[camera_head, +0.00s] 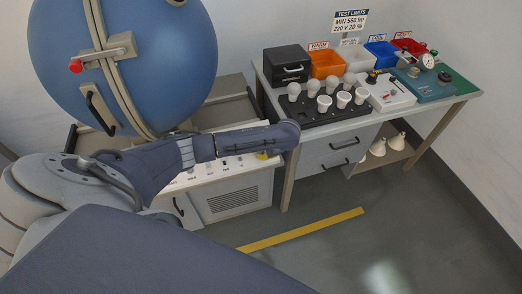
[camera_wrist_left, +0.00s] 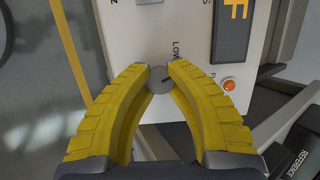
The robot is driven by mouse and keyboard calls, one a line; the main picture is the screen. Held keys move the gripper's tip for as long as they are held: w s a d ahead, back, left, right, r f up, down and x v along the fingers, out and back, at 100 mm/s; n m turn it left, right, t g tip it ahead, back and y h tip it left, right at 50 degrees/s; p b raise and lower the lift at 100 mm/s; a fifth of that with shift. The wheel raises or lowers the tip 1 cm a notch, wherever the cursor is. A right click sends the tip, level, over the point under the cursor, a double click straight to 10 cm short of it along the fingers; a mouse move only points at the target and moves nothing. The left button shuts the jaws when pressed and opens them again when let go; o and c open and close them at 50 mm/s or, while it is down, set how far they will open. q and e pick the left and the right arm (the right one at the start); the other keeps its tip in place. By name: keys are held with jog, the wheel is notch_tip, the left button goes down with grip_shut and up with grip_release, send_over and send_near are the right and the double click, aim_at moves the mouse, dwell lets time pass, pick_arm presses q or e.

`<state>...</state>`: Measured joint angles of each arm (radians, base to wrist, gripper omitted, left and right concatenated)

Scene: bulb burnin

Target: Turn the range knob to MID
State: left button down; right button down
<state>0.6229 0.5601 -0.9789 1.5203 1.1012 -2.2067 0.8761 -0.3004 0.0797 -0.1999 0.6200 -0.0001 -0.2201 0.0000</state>
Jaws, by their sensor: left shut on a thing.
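The range knob (camera_wrist_left: 160,84) is a small round grey knob on a pale panel (camera_wrist_left: 146,38) in the left wrist view. A dark pointer line on it slants toward the upper right, toward the printed word LOW. My left gripper (camera_wrist_left: 161,72) has its two yellow fingers on either side of the knob, shut on it. No MID label can be read here. In the head view, my left gripper (camera_head: 262,155) shows only as a bit of yellow at the control panel (camera_head: 229,165) below the blue sphere; the knob is hidden there by my arm. My right gripper is not in view.
An orange button (camera_wrist_left: 229,84) sits right of the knob, below a dark plate with a yellow letter. The large blue sphere (camera_head: 150,50) stands above the console. A bench with a black bulb tray (camera_head: 310,115) and colored bins stands to the right. The floor in front is clear.

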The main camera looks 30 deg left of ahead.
pick_arm(q)
jog(key=shift+s+m+t+y, duration=0.1)
jog(key=shift+m+t+y, duration=0.25)
jog(key=shift+m, duration=1.95)
jog(key=shift+f, duration=0.1)
jog(key=c, duration=1.1)
grip_release()
jog(key=v, duration=1.2)
